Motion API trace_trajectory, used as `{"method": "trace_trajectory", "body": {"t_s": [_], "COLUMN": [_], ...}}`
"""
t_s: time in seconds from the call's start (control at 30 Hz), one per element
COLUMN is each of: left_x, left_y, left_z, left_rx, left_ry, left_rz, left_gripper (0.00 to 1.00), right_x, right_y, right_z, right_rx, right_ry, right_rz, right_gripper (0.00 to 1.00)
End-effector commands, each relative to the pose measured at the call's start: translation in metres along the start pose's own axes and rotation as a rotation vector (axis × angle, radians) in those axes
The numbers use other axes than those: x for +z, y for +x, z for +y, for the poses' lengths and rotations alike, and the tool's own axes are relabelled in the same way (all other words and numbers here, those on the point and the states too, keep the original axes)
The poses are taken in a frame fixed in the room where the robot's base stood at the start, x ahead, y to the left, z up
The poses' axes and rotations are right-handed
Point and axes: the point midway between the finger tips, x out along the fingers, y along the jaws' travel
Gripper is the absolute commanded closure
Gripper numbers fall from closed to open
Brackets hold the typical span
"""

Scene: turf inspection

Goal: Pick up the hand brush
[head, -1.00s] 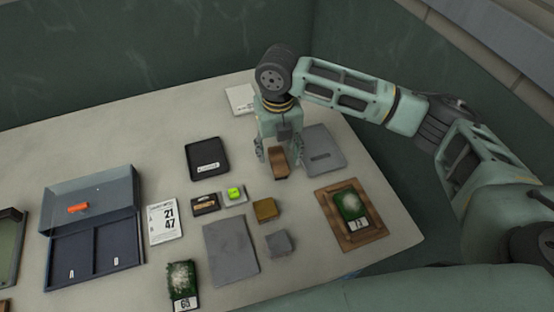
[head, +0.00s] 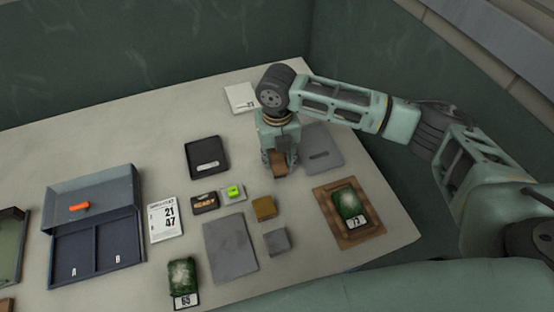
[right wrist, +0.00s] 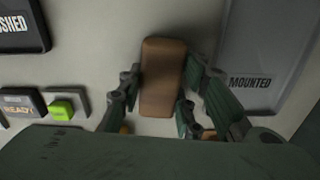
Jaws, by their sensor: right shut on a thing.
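The hand brush shows as a brown wooden block (head: 279,163) on the table, and its top also shows in the right wrist view (right wrist: 162,78). My right gripper (head: 279,158) points down over it. In the right wrist view its fingers (right wrist: 160,92) are closed against the brush's left and right sides. The brush's underside is hidden, and I cannot tell if it is clear of the table. My left gripper is not in view.
A grey tray marked "MOUNTED" (right wrist: 252,55) lies close at the right. A black tray (head: 206,157) and a small box with a green button (head: 233,193) are to the left. A wooden board with turf sample 73 (head: 328,228) is nearer the front. Grey table shows between them.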

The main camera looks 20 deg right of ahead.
Motion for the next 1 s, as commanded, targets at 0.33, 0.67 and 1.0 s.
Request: {"method": "trace_trajectory", "body": {"t_s": [0.33, 0.67, 1.0], "left_x": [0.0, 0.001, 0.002], "left_y": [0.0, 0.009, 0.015], "left_z": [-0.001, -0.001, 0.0], "left_rx": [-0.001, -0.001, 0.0], "left_ry": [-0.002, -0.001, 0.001], "left_rz": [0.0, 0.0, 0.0], "left_gripper": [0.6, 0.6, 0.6], "right_x": [0.0, 0.002, 0.001], "right_y": [-0.001, -0.047, -0.097], "right_z": [0.0, 0.001, 0.001], "right_rx": [0.0, 0.002, 0.002], "right_ry": [0.0, 0.0, 0.0], "right_rz": [-0.001, -0.006, -0.001], "right_gripper": [0.96, 0.96, 0.96]}}
